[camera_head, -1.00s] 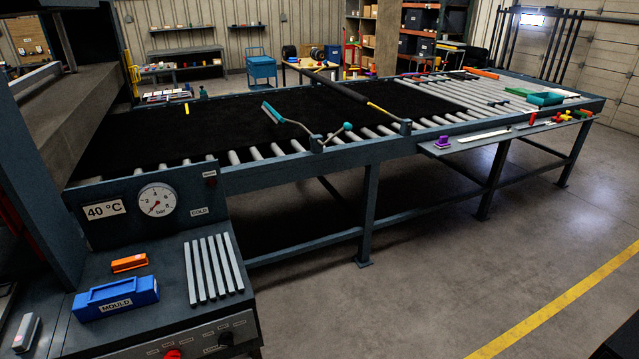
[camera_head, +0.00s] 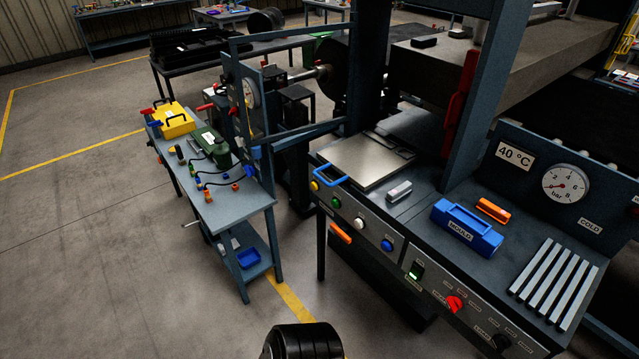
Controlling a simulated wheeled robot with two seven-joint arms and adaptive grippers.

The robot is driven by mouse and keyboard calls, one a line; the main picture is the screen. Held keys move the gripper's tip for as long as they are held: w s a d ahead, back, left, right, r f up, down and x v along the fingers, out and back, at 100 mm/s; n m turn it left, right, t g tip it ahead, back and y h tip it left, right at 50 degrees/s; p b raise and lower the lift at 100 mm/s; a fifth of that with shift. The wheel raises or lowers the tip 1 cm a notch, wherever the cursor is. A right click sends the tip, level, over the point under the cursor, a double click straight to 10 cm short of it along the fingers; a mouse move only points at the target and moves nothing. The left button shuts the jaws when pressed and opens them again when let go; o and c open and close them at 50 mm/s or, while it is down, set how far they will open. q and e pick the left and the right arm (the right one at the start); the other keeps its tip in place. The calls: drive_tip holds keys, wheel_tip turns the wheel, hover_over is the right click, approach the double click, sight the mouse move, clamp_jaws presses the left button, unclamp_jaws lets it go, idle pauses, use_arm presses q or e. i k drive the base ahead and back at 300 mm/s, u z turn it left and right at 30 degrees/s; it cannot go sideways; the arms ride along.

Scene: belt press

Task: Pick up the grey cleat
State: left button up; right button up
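A small light grey block (camera_head: 399,190), which looks like the grey cleat, lies on the dark top of the press bench in the head view. It is left of the blue case marked MOULD (camera_head: 467,229) and to the right of a flat metal plate (camera_head: 366,160). Nothing covers it. Neither of my grippers can be made out; only a black rounded part, probably of my own arm, shows at the bottom edge, well apart from the block.
An orange piece (camera_head: 493,210) lies behind the blue case, and several grey bars (camera_head: 556,283) lie at the right. A blue upright frame post (camera_head: 484,100) rises behind the bench. A side table (camera_head: 221,208) with tools stands left; open floor lies further left.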

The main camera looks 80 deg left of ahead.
sight(403, 189)
drive_tip(key=u, duration=2.1)
